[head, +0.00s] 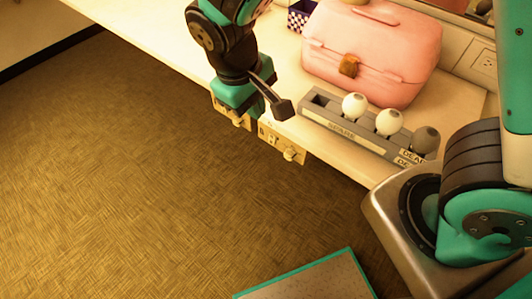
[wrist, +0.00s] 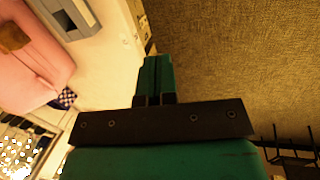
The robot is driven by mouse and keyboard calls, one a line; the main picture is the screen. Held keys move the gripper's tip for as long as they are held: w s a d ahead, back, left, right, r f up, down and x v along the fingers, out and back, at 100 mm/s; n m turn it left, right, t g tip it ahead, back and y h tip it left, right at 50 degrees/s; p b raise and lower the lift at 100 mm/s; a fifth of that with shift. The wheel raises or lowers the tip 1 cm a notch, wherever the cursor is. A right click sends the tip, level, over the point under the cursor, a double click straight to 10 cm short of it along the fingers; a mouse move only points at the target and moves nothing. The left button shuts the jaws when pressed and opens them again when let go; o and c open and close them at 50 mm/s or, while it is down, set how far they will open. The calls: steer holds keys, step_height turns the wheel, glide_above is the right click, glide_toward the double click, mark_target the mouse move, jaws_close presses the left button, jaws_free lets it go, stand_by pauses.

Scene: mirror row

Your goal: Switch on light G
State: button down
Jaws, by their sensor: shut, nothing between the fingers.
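My gripper (head: 234,108) points down at the front edge of the counter, and its teal fingers are closed together with nothing between them. The shut fingers also show in the wrist view (wrist: 156,75). A switch plate (head: 284,146) with a small knob is on the counter's front face, just right of my gripper. Another plate (head: 243,123) is partly hidden behind my gripper. I cannot tell whether the fingers touch it. The plates' letters are too small to read, so I cannot tell which switch is G. No lamp marked G can be made out.
A grey rack (head: 345,131) marked SPARE holds white bulbs and a dark bulb by a DEAD label. A pink case (head: 372,50) stands behind it on the counter (head: 150,27). A teal-edged panel (head: 310,278) is in front. The floor (head: 130,170) between is open.

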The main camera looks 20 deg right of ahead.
mark_target(272, 139)
steer(key=w+a+f+t+h+b, duration=0.1)
steer(key=a+f+t+h+b, duration=0.1)
steer(key=f, duration=0.7)
steer(key=w+a+f+t+h+b, duration=0.1)
steer(key=a+f+t+h+b, duration=0.1)
steer(key=f, duration=0.6)
steer(key=shift+w+a+f+n+h+b, duration=0.2)
steer(key=shift+w+f+n+h+b, duration=0.15)
steer(key=shift+h+b, duration=0.55)
steer(key=shift+w+d+f, duration=0.1)
steer(key=w+d+r+x, duration=0.1)
steer(key=x, duration=1.2)
steer(key=shift+r, duration=0.25)
